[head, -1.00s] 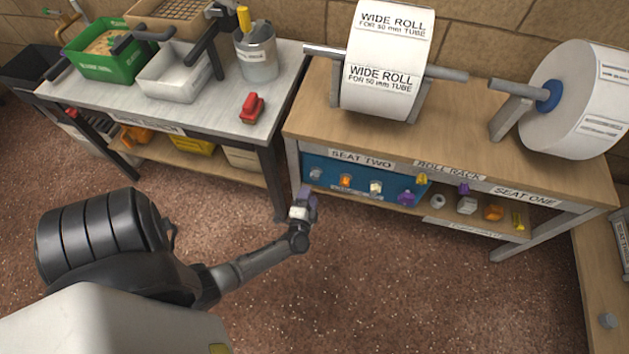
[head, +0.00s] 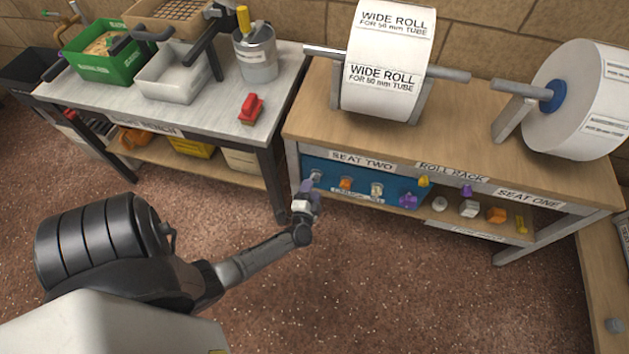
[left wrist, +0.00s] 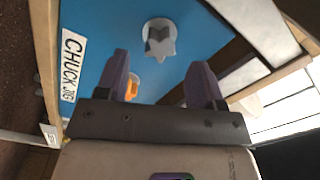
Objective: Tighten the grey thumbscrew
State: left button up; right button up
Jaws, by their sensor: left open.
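The grey thumbscrew (left wrist: 160,38) is a star-shaped knob on a round pale base on the blue chuck jig panel (left wrist: 205,35). In the head view it is the small grey knob (head: 316,175) at the panel's left end. My left gripper (left wrist: 160,62) is open and empty, with its two purple fingers apart and pointing toward the panel. The thumbscrew appears just beyond and between the fingertips, apart from them. In the head view the left gripper (head: 307,187) is just below the knob. My right gripper is not in view.
An orange knob (head: 345,183), a cream knob (head: 376,189) and a purple knob (head: 408,201) are along the same panel (head: 330,166). Loose coloured parts lie on the shelf to the right. The bench top (head: 470,135) overhangs the panel. Open floor lies in front.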

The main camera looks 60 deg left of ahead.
aim_at(315, 177)
pick_arm(q)
jog(key=shift+n+b, duration=1.45)
jog(key=shift+n, duration=10.15)
jog(key=shift+w, duration=0.1)
jog(key=x, duration=0.4)
